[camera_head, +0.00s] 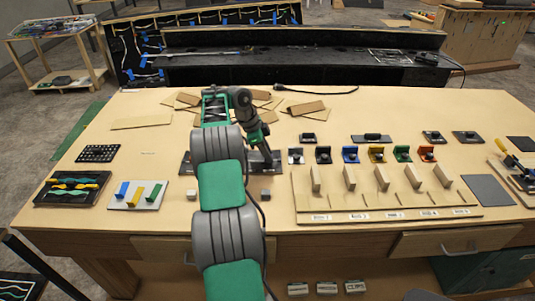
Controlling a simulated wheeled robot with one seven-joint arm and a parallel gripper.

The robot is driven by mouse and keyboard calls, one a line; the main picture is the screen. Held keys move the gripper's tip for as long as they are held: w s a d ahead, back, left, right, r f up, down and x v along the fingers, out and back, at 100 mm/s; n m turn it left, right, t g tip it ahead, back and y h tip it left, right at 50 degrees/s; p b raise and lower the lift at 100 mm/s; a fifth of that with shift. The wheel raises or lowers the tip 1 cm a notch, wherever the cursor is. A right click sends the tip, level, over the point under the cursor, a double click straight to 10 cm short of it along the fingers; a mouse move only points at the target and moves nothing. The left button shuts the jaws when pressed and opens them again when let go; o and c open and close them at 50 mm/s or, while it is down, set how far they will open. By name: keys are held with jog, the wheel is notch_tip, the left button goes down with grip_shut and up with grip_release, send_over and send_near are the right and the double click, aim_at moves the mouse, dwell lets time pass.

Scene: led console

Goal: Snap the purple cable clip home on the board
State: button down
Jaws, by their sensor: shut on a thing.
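My gripper (265,160) points down at the dark board (188,164) in the middle of the table, and my arm covers most of that board. The fingers are small and dark here. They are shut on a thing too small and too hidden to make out. I see no purple clip in this view. Whether the fingertips or the held thing touch the board, I cannot tell. Two small grey blocks stand in front of the dark board, one on the right (266,194) and one on the left (191,195).
A wooden rack (390,203) with coloured clamps behind it stands to the right. A white board (117,204) with blue, yellow and green pieces and a black wire board (47,200) lie left. Cardboard scraps (306,108) and a black cable lie behind. The front middle-left is clear.

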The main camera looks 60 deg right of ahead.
jog(key=c, duration=1.2)
grip_release()
